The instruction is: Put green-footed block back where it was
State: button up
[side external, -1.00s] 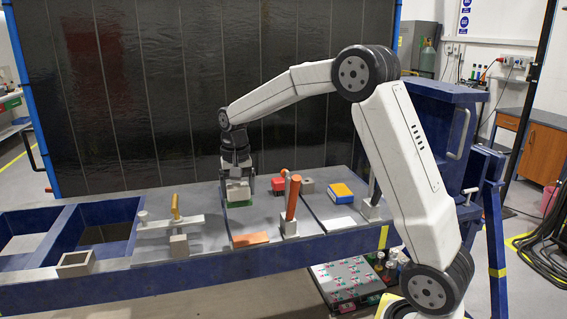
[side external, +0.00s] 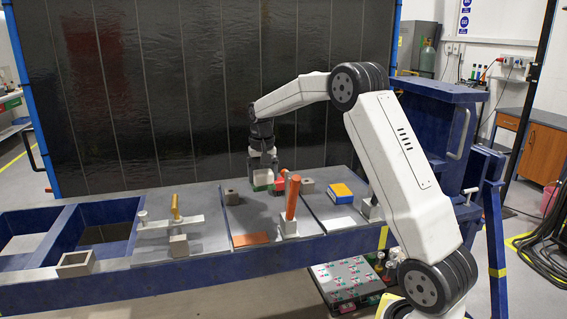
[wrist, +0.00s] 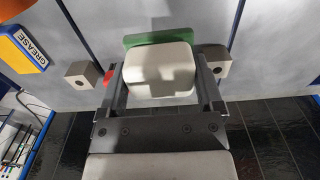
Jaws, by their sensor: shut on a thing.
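The green-footed block is a pale block with a green base. My gripper (side external: 263,179) is shut on it. In the wrist view the block's cream top (wrist: 160,72) fills the space between the two fingers, with the green foot (wrist: 135,40) showing past its far edge. In the side view the green foot (side external: 262,187) shows just below the fingers, close to the red block (side external: 279,186). I cannot tell whether the foot touches the table or hangs slightly above it.
A grey block (side external: 231,197) stands left of my gripper. Right are a grey holed block (side external: 307,185) and a yellow-blue grease box (side external: 341,192). An orange plate (side external: 250,239) lies near the front edge. Clear table lies between.

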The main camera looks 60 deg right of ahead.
aim_at(263, 171)
jog(key=shift+f, duration=3.8)
jog(key=shift+f, duration=0.1)
jog(key=o, duration=1)
jog(key=shift+c, duration=0.2)
notch_tip(263, 171, up, 12)
jog(key=shift+r, duration=0.15)
